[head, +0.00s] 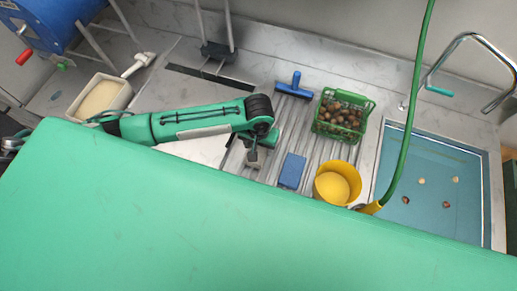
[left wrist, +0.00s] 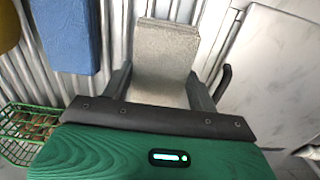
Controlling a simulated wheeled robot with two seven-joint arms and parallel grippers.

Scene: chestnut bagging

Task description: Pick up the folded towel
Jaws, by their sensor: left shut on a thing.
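The folded towel (left wrist: 166,45) is a grey-beige folded piece in the left wrist view. It sits between the two fingers of my left gripper (left wrist: 160,78), which is shut on it. In the head view my left gripper (head: 254,152) points down over the ribbed drainboard, left of a blue block (head: 292,171). There the towel is mostly hidden by the gripper, and I cannot tell whether it still touches the surface. My right gripper is not in view.
A green basket of chestnuts (head: 343,114), a yellow bucket (head: 336,183) and a blue-handled scraper (head: 295,86) stand close by on the drainboard. A green hose (head: 411,110) hangs beside the blue sink (head: 425,215). A pale tub (head: 99,97) stands at left.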

